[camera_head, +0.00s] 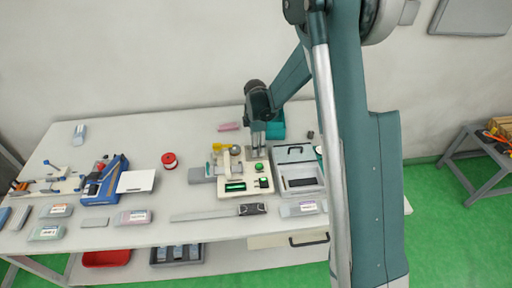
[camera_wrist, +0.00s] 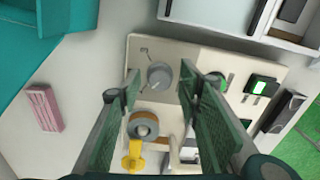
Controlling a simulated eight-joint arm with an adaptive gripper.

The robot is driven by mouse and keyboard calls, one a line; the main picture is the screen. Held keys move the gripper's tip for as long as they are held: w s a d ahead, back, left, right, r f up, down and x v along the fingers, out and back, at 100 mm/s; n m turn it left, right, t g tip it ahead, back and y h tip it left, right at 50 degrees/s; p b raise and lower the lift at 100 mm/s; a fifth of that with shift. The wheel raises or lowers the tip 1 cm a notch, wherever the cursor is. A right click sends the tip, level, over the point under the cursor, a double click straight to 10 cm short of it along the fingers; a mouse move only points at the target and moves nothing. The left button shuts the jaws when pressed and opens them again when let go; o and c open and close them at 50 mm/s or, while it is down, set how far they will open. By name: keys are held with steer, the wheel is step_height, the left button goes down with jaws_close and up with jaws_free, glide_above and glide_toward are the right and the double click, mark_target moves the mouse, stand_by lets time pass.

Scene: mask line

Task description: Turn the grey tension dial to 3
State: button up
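The grey tension dial (camera_wrist: 159,75) is a round knob on a cream panel (camera_wrist: 185,55) in the wrist view. A small dark mark is beside it on the panel; I cannot read any number or the dial's setting. My gripper (camera_wrist: 159,75) is open, with one green-padded finger on each side of the dial in the picture. I cannot tell whether the fingertips reach down around it, and I see no contact. In the head view my gripper (camera_head: 257,153) points down over the panel's back right part and hides the dial.
A spool (camera_wrist: 143,125) and a yellow part (camera_wrist: 134,155) are close by the dial. A green button (camera_wrist: 221,80) and lit green switch (camera_wrist: 261,88) are to its right. A grey open box (camera_head: 298,192) borders the panel. A pink block (camera_head: 229,127) lies behind.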

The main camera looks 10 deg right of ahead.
steer(key=c, duration=0.9)
